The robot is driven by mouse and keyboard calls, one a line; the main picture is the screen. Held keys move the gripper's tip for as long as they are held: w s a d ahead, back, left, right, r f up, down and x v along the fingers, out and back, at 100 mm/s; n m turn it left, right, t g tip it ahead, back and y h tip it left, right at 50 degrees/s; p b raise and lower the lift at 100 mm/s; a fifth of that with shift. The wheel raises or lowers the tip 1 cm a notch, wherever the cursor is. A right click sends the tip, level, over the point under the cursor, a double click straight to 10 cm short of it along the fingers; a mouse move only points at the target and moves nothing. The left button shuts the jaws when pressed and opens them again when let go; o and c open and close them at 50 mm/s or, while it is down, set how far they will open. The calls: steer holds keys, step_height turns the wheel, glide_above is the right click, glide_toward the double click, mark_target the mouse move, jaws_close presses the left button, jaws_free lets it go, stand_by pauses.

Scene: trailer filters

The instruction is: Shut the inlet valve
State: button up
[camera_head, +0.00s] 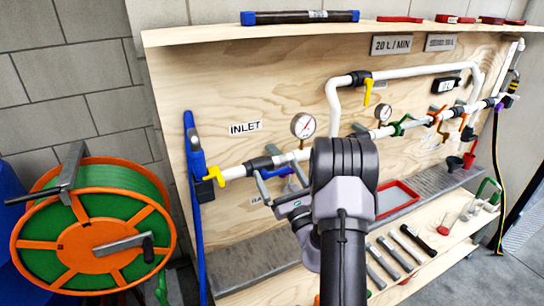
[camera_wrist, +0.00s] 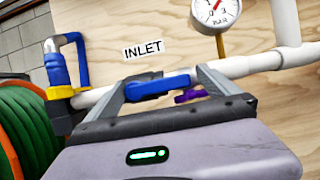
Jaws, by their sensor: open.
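The INLET label (camera_head: 245,128) is on the plywood panel, above the white pipe; it also shows in the wrist view (camera_wrist: 143,50). Below the label, the inlet valve's blue handle (camera_wrist: 157,87) lies roughly along the pipe line, beside a dark valve body. In the head view the blue handle (camera_head: 279,172) is partly hidden by my gripper. My gripper (camera_wrist: 166,84) is open, its two fingers on either side of the blue handle in the picture. I cannot tell whether they touch it. The fingers also show in the head view (camera_head: 280,179).
A pressure gauge (camera_head: 303,126) stands on the pipe right of the inlet. A purple handle (camera_wrist: 190,96) sits just below the blue one. A blue hose fitting (camera_head: 197,160) and a green hose reel (camera_head: 92,228) are at left. A shelf (camera_head: 230,276) runs below.

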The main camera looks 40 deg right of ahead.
steer(key=shift+w+r, duration=0.3)
steer(key=shift+w, duration=0.15)
steer(key=shift+s, duration=0.1)
